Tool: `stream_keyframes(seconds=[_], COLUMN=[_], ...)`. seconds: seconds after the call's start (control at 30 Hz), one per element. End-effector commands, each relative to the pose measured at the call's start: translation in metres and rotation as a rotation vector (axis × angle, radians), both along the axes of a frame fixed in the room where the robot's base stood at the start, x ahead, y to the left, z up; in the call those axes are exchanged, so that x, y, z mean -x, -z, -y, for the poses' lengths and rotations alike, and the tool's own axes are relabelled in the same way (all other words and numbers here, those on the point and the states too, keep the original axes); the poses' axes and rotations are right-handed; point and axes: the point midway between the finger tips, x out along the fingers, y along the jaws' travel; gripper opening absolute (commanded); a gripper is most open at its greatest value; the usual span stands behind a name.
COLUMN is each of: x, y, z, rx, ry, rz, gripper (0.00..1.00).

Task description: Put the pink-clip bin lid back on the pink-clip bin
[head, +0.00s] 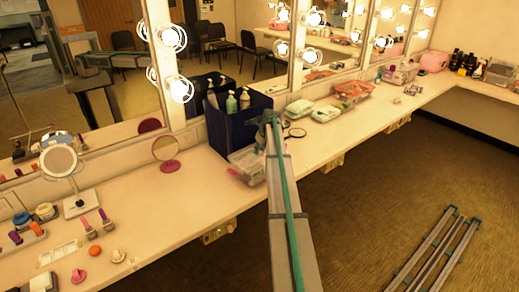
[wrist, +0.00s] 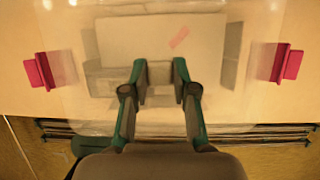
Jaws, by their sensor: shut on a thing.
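The clear pink-clip bin (head: 247,170) stands on the counter in front of the dark blue box, partly hidden by my arm. My gripper (head: 268,119) is above it in the head view. In the wrist view my gripper (wrist: 160,77) is shut on a pale grip in the middle of the translucent pink-clip bin lid (wrist: 78,45). A pink clip (wrist: 40,71) shows at the left and another (wrist: 287,63) at the right. Pale contents with a pink mark show through the lid. I cannot tell whether the lid touches the bin's rim.
A dark blue box (head: 218,132) with pump bottles stands just behind the bin. A pink round mirror (head: 166,153) is to the left. A black ring (head: 297,132) and clear containers (head: 325,112) are to the right. The counter's front edge is close to the bin.

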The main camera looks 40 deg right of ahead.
Motion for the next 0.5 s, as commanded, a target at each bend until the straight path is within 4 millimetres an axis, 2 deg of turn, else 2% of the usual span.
stream_keyframes(seconds=[0.23,0.27,0.4,0.5], x=[-0.0001,-0.0001,0.0,0.0], y=[0.0002,0.0002,0.0002,0.0003], z=[0.0,0.0,0.0001,0.0], rx=[0.0,0.0,0.0,0.0], ry=[0.0,0.0,0.0,0.0], rz=[0.0,0.0,0.0,0.0], gripper=[0.0,0.31,0.54,0.57])
